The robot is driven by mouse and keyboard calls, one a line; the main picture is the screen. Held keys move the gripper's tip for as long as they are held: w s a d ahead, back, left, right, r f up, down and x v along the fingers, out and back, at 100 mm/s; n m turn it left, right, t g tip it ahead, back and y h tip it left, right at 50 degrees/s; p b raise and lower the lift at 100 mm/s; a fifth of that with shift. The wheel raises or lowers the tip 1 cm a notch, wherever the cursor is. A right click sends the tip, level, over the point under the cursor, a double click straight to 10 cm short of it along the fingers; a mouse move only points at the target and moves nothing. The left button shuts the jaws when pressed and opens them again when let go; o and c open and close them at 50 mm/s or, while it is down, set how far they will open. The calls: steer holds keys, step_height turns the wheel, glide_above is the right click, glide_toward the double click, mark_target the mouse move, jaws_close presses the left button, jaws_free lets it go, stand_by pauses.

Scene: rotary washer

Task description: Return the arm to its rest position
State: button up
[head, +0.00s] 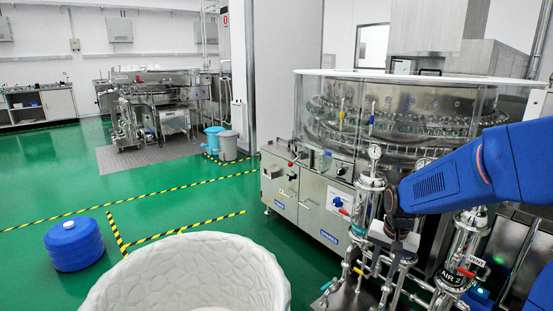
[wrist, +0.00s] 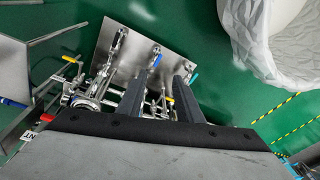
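My blue arm reaches in from the right side of the head view. My gripper (head: 392,268) points down in front of the rotary washer (head: 318,205), over the pipes and valves. In the wrist view my gripper (wrist: 159,88) shows two dark fingers standing apart, with nothing held between them. Below and beyond the fingers are metal pipes, a valve with a blue handle (wrist: 157,61) and a steel plate (wrist: 137,40). In the head view the fingertips are hard to make out against the pipework.
Filter housings with gauges (head: 369,195) and a red-handled valve (head: 466,272) stand close around my gripper. A white lined bin (head: 190,262) stands at front centre and a blue drum (head: 74,245) at left. Green floor with striped tape is open at left.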

steer(key=s+a+r+n+t, duration=0.1)
steer(key=s+r+n, duration=0.2)
steer(key=s, duration=1)
steer(key=s+a+r+n+t, duration=0.2)
steer(key=s+r, duration=0.5)
steer(key=s, duration=0.5)
steer(key=shift+s+n, duration=0.35)
steer(key=shift+n, duration=0.35)
